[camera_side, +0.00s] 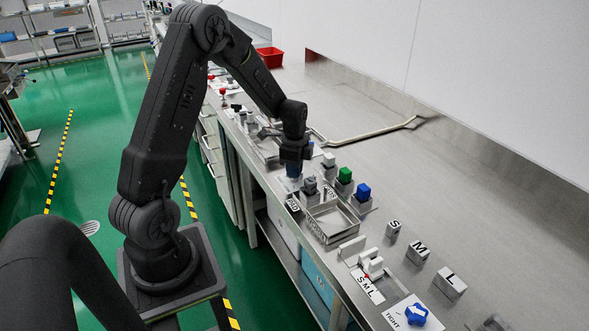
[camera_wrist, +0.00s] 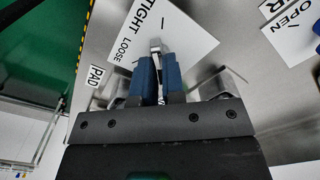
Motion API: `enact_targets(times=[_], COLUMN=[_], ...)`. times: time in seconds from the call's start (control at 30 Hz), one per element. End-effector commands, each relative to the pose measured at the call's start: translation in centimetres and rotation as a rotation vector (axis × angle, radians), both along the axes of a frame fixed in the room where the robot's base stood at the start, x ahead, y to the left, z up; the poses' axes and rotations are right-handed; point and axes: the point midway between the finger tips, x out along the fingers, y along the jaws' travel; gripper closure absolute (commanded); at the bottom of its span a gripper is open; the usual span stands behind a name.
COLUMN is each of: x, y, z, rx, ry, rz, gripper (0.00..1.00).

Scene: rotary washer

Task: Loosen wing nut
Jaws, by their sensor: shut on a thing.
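In the wrist view, a white plate (camera_wrist: 190,38) marked TIGHT and LOOSE lies below my gripper (camera_wrist: 158,62). The blue fingers are shut on a small grey metal piece, which appears to be the wing nut (camera_wrist: 155,44). Its tip shows past the fingertips over the plate, and the rest is hidden between the fingers. In the side view, my gripper (camera_side: 293,169) is low over the bench, behind the PAD label, and the nut is hidden there.
Metal brackets (camera_wrist: 224,83) stand beside the fingers. An OPEN plate (camera_wrist: 292,30) is at upper right. The bench's back half is mostly clear.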

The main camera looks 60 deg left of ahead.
Motion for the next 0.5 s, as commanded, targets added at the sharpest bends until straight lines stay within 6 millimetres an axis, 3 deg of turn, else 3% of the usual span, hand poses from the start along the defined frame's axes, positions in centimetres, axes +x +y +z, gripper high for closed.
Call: enact_targets(times=[0.5], x=[0.04], y=[-0.02], z=[0.00], rx=[-0.001], ry=[-0.001], rz=[0.492], gripper=[1.00])
